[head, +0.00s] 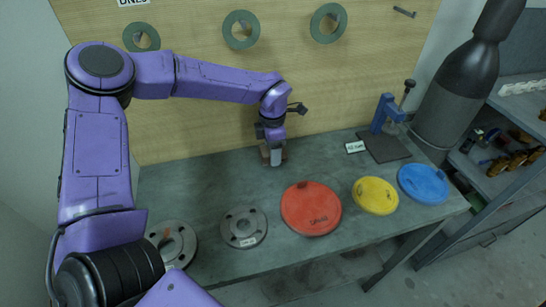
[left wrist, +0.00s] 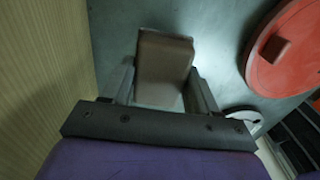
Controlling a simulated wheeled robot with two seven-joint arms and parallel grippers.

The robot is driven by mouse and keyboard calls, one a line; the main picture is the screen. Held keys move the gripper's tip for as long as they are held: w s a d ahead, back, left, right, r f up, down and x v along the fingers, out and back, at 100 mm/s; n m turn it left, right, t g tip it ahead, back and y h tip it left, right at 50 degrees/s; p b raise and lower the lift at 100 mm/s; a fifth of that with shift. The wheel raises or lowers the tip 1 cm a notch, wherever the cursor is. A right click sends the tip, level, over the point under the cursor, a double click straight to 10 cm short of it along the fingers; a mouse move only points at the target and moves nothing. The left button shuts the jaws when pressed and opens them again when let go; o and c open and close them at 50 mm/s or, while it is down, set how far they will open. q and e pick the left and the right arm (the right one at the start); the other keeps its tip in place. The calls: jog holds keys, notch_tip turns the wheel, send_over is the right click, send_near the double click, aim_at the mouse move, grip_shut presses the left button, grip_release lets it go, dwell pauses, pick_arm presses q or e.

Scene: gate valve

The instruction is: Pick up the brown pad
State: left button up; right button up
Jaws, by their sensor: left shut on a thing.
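The brown pad (left wrist: 163,66) is a small block between the two fingers of my left gripper in the left wrist view. My left gripper (left wrist: 162,84) is shut on it, with a finger against each side. In the head view my left gripper (head: 273,155) points down at the back of the grey table, close to the wooden board. There the pad is mostly hidden by the gripper, and only brownish edges show beside it. I cannot tell whether the pad touches the table. My right gripper is not in view.
On the table (head: 205,190) lie a red disc (head: 311,208), a yellow disc (head: 375,195), a blue disc (head: 423,183) and grey flanges (head: 243,227). A blue vise-like stand (head: 386,113) is at the back right. Green rings (head: 240,29) hang on the wooden board (head: 200,110).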

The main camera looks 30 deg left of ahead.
pick_arm(q)
jog(key=s+d+r+b, duration=0.3)
jog(key=d+r+b, duration=0.1)
jog(key=d+r, duration=0.6)
jog(key=d, duration=0.3)
jog(key=shift+s+d, duration=0.15)
jog(key=shift+d, duration=0.25)
jog(key=shift+o, duration=0.8)
jog(key=shift+c, duration=0.2)
